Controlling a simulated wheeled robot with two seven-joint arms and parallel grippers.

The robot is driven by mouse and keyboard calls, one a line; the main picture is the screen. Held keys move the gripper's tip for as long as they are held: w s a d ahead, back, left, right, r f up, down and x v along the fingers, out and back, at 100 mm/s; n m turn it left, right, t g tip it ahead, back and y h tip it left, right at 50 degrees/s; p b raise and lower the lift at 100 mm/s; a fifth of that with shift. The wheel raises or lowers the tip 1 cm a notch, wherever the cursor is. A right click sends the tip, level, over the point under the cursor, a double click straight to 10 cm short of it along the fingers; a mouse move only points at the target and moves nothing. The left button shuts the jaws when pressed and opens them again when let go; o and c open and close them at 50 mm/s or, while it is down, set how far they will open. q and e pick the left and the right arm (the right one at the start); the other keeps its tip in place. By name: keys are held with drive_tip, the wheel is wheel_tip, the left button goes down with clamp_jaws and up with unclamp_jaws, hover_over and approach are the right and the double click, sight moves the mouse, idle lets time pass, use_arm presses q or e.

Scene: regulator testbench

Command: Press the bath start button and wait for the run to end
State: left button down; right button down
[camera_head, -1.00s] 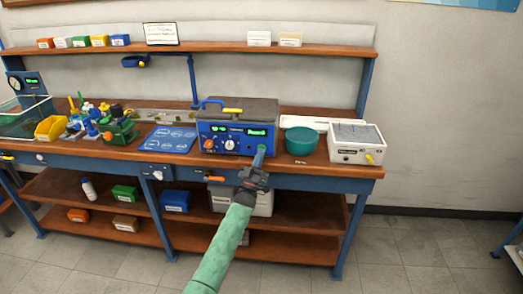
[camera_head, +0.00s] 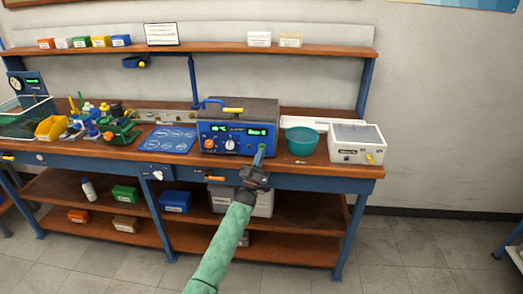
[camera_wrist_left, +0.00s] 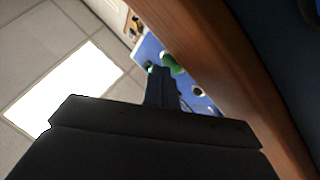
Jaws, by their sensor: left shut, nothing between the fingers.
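The bath (camera_head: 237,127) is a blue-fronted box with a grey top, green displays, an orange knob and a white dial, on the bench. Its blue front also shows in the left wrist view (camera_wrist_left: 197,95), with a green round part (camera_wrist_left: 170,63) just beyond my fingers. My left gripper (camera_head: 260,152) is shut and empty, with its fingertips at the lower right of the bath's front. The fingers cover that part of the panel, so I cannot tell whether they touch the start button. My right gripper is not in view.
A teal bowl (camera_head: 301,141) and a white box with a grey top (camera_head: 357,146) stand right of the bath. A blue mat (camera_head: 169,140) lies to its left. The wooden bench edge (camera_head: 320,169) runs under my left wrist.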

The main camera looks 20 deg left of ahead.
use_arm(q)
drive_tip(key=shift+w+a+r+y, duration=0.2)
drive_tip(key=shift+r+y, duration=0.1)
drive_tip(key=shift+r, duration=0.3)
idle(0.3)
drive_tip(key=shift+s+d+f, duration=0.1)
drive_tip(key=shift+s, duration=0.05)
drive_tip(key=shift+s+d+f, duration=0.15)
drive_tip(key=shift+s+f, duration=0.05)
drive_tip(key=shift+f, duration=0.05)
drive_tip(key=shift+s+f, duration=0.1)
drive_tip(key=shift+f, duration=0.05)
drive_tip(key=s+p, duration=0.1)
drive_tip(key=s, duration=0.1)
drive_tip(key=s+d+p, duration=0.1)
drive_tip(key=s, duration=0.2)
drive_tip(key=shift+d, duration=0.15)
idle(0.5)
drive_tip(key=shift+f, duration=0.2)
idle(0.4)
